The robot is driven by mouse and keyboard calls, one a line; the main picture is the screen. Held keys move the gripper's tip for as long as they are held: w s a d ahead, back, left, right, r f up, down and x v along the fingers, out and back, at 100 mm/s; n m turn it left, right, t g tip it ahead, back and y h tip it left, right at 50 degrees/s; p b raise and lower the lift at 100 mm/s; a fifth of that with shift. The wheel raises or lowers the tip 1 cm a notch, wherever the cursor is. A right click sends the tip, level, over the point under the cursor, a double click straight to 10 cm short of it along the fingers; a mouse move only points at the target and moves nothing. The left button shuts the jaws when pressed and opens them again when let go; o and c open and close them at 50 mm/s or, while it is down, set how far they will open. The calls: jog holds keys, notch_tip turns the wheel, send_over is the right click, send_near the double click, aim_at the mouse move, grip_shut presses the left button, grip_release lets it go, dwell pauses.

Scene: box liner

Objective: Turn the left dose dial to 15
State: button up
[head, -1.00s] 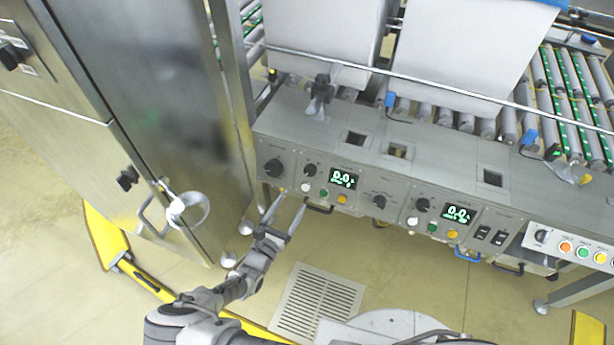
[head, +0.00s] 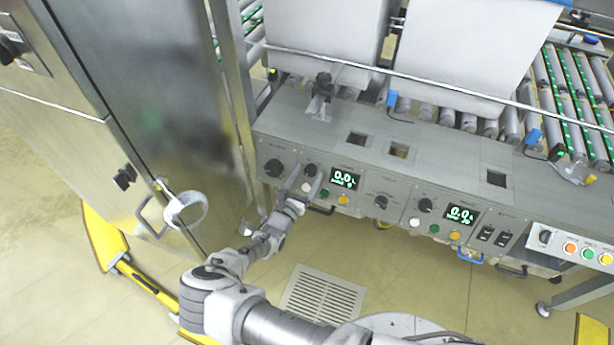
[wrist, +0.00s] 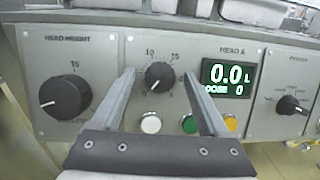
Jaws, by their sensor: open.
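The left dose dial (wrist: 159,76) is a small black knob on the HEAD A panel, with a printed scale around it. In the head view it is the small knob (head: 310,171) left of the left green display. That display (wrist: 229,86) reads 0.0 L and DOSE 0. The dial's white pointer line is aimed to the lower left. My gripper (wrist: 160,78) is open, with one finger on each side of the dial in the wrist view. I cannot tell how far the fingertips are from the panel. In the head view my gripper (head: 303,178) is at the dial.
White (wrist: 150,123), green (wrist: 189,124) and orange (wrist: 231,123) buttons sit below the dial and display. Another black knob (wrist: 291,105) is to the right. A metal cabinet (head: 150,90) stands on the left.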

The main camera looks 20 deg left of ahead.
grip_shut()
